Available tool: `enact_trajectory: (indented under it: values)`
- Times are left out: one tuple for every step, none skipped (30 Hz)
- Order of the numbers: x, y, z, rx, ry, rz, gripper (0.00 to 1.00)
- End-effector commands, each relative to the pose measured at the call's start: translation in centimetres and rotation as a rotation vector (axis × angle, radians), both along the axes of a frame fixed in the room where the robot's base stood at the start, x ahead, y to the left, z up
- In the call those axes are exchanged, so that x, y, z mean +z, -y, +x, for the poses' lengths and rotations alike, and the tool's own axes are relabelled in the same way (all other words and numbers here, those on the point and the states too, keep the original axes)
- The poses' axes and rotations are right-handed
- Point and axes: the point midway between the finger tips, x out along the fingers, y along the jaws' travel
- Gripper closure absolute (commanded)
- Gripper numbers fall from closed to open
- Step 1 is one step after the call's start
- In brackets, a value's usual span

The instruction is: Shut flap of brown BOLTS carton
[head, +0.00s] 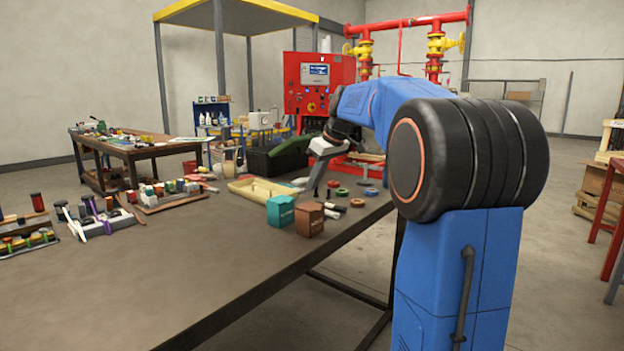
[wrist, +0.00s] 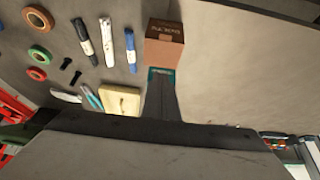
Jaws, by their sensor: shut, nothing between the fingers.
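The brown carton (head: 309,220) stands on the long table near its right edge, just right of a teal carton (head: 280,211). My gripper (head: 314,190) is above the table behind the cartons in the head view. In the wrist view my gripper (wrist: 161,88) is shut and empty, apart from the brown carton. It hides most of the teal carton (wrist: 154,73).
A cream tray (head: 262,190) lies behind the cartons. Tape rolls (head: 357,202) and markers (wrist: 107,42) lie close by. Bottles and tool holders (head: 170,195) stand farther left. The table's near left part is clear.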

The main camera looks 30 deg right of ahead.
Motion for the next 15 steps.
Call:
enact_trajectory:
  values:
    - [0.01,0.00,0.00,0.000,0.000,0.000,1.00]
    - [0.00,0.00,0.01,0.000,0.000,0.000,1.00]
    - [0.00,0.00,0.01,0.000,0.000,0.000,1.00]
    - [0.01,-0.02,0.01,0.000,0.000,0.000,1.00]
    - [0.00,-0.01,0.00,0.000,0.000,0.000,1.00]
    - [0.00,-0.01,0.00,0.000,0.001,0.000,1.00]
    - [0.00,0.00,-0.02,0.000,0.002,0.001,1.00]
    - [0.00,0.00,-0.04,0.000,0.004,0.001,1.00]
    - [-0.02,0.03,-0.08,0.000,0.008,0.003,1.00]
    - [-0.05,0.05,-0.13,-0.001,0.013,0.005,1.00]
    - [-0.10,0.07,-0.20,-0.001,0.018,0.007,1.00]
    - [-0.20,0.11,-0.32,-0.001,0.026,0.011,1.00]
    - [-0.24,0.14,-0.41,-0.001,0.035,0.015,1.00]
    - [-0.26,0.16,-0.48,-0.002,0.047,0.018,1.00]
    - [-0.36,0.23,-0.68,-0.003,0.062,0.024,1.00]
